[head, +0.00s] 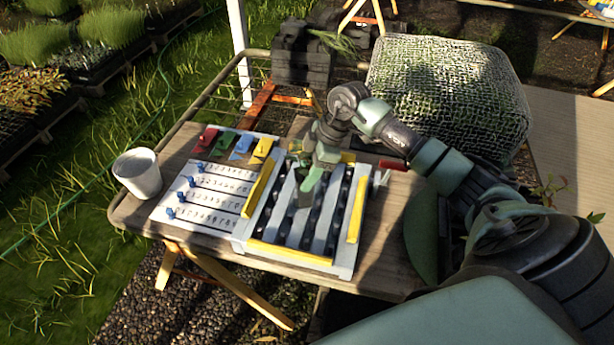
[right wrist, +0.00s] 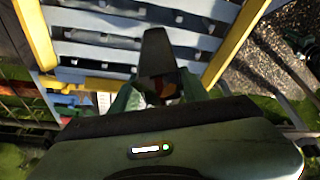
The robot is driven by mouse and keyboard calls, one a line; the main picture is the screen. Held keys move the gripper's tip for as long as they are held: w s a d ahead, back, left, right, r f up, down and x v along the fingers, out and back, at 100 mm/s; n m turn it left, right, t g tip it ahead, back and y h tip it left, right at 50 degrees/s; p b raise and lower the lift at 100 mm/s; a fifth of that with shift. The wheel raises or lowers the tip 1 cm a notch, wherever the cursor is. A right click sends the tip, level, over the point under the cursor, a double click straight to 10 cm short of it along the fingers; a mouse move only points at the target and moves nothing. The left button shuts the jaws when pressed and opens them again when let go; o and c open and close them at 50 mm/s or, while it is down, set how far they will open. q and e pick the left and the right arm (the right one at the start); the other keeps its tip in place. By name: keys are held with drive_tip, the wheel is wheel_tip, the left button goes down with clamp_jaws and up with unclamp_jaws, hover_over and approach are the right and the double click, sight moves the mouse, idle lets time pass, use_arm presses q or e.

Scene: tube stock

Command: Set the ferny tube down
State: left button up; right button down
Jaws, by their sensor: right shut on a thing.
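My right gripper (head: 312,180) is over the white, yellow-edged tray (head: 290,254) in the head view. It is shut on a dark, tapered tube (right wrist: 156,50), which shows between the green fingers (right wrist: 160,92) in the right wrist view. In the head view a dark part of the tube (head: 304,198) shows below the fingers, over the tray's slats. I cannot tell whether it touches the tray. Its top is mostly hidden by the gripper; a little red and orange shows between the fingers. My left gripper is not in view.
A white board (head: 210,190) with number rows and blue pegs lies left of the tray. A white cup (head: 138,173) stands at the table's left corner. A mesh-covered mound (head: 450,85) is behind.

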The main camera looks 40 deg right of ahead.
drive_tip(key=shift+f, duration=0.95)
drive_tip(key=c, duration=0.7)
unclamp_jaws()
drive_tip(key=b+v, duration=0.2)
drive_tip(key=v, duration=1)
